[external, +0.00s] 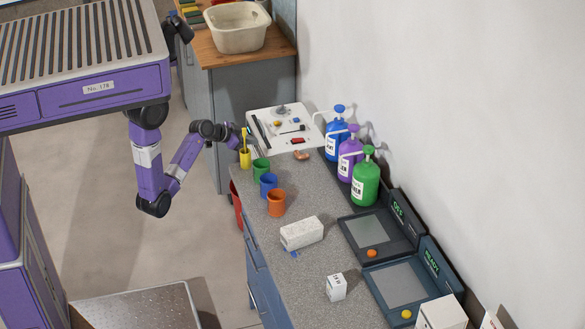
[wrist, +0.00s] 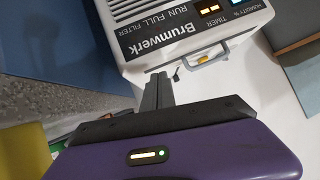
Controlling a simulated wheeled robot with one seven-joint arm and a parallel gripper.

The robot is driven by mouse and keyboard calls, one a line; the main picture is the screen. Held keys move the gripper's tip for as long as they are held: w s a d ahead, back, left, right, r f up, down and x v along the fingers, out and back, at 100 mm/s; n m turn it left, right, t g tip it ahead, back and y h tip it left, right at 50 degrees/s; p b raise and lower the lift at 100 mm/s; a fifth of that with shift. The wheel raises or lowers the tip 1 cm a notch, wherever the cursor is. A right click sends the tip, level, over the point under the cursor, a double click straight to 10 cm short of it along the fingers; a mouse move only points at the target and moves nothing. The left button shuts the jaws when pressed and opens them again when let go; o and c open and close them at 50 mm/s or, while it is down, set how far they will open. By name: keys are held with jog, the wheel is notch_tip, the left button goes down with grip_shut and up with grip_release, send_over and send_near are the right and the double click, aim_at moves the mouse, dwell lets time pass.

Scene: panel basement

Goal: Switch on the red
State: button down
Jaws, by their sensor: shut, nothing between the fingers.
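My gripper (external: 242,132) is at the end of the purple arm, near the back left edge of the counter beside the yellow cup. In the wrist view its dark fingers (wrist: 157,92) are together with nothing between them. A white board (external: 262,117) lies at the back of the counter, to the right of my gripper. It carries a red part (external: 298,140) near its front edge, a small blue part, a yellow part and dark bars. The red part's on or off state is too small to tell. I cannot identify the red part in the wrist view.
Yellow (external: 245,159), green, blue and orange cups line the counter's left edge. Blue, purple and green pump bottles (external: 365,184) stand by the wall. A white block (external: 301,233) and two dark scales (external: 398,283) are nearer. The wrist view shows a white Brumwerk unit (wrist: 150,50) beyond the fingers.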

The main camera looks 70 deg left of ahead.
jog(key=w+r+t+h, duration=0.2)
jog(key=w+r, duration=0.4)
jog(key=w, duration=0.1)
jog(key=shift+d+r+h, duration=0.2)
jog(key=shift+r+h, duration=0.1)
jog(key=shift+h, duration=0.1)
jog(key=p, duration=0.1)
send_over(290, 143)
jog(key=f, duration=0.3)
jog(key=shift+w+f, duration=0.35)
jog(key=f, duration=0.2)
jog(key=shift+s+f, duration=0.3)
jog(key=shift+s, duration=0.05)
jog(key=shift+f, duration=0.7)
jog(key=shift+s, duration=0.1)
